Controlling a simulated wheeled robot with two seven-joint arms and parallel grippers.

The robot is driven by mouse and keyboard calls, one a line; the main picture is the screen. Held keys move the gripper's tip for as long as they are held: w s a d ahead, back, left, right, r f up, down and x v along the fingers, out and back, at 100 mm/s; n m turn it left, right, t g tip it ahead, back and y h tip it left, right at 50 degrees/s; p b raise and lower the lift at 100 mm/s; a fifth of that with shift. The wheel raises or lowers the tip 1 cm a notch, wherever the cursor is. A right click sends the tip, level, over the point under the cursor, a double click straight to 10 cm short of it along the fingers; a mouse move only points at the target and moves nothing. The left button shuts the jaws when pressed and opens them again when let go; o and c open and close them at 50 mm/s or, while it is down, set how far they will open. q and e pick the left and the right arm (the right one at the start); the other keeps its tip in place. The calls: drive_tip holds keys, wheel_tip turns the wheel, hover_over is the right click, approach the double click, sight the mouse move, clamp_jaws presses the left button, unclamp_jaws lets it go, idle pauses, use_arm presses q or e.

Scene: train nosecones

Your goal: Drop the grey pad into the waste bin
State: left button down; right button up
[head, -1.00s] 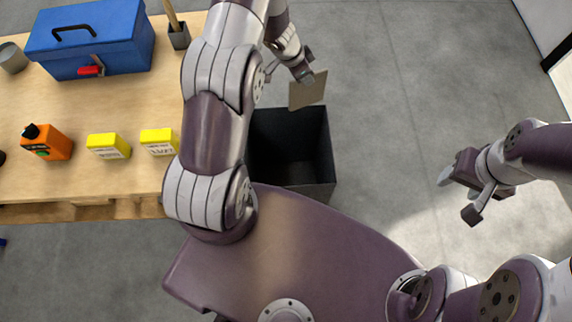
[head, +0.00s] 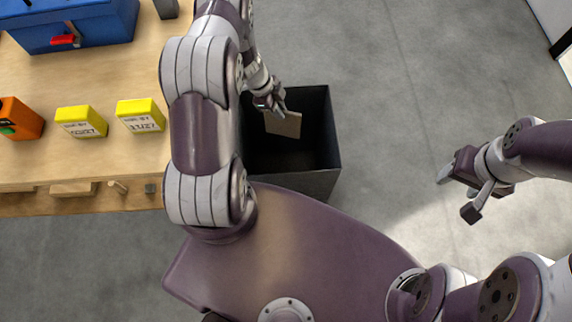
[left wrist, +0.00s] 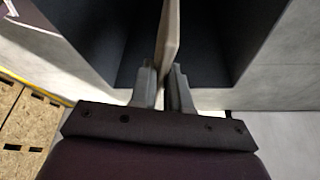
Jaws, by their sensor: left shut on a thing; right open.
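The grey pad (head: 284,124) is a thin, flat, greyish-beige square. My left gripper (head: 272,104) is shut on one edge of it, and the pad hangs over the opening of the waste bin. The waste bin (head: 318,182) is a dark, open-topped box beside the workbench. In the left wrist view the pad (left wrist: 168,40) stands edge-on between the two fingers (left wrist: 162,88), with the dark bin interior (left wrist: 110,40) behind it. Whether the pad's lower edge is below the rim is hard to tell. My right gripper (head: 458,188) is open and empty over the floor at the right.
The wooden workbench (head: 90,165) at the left carries a blue toolbox (head: 85,25), two yellow boxes (head: 140,116) and an orange container (head: 18,118). The concrete floor (head: 400,90) right of the bin is clear.

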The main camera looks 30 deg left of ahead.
use_arm(q)
drive_tip(key=shift+f, duration=0.1)
drive_tip(key=c, duration=1)
unclamp_jaws()
drive_tip(key=p+v, duration=0.2)
drive_tip(key=v, duration=1)
drive_tip(key=shift+a+r, duration=0.15)
drive_tip(key=shift+r, duration=0.15)
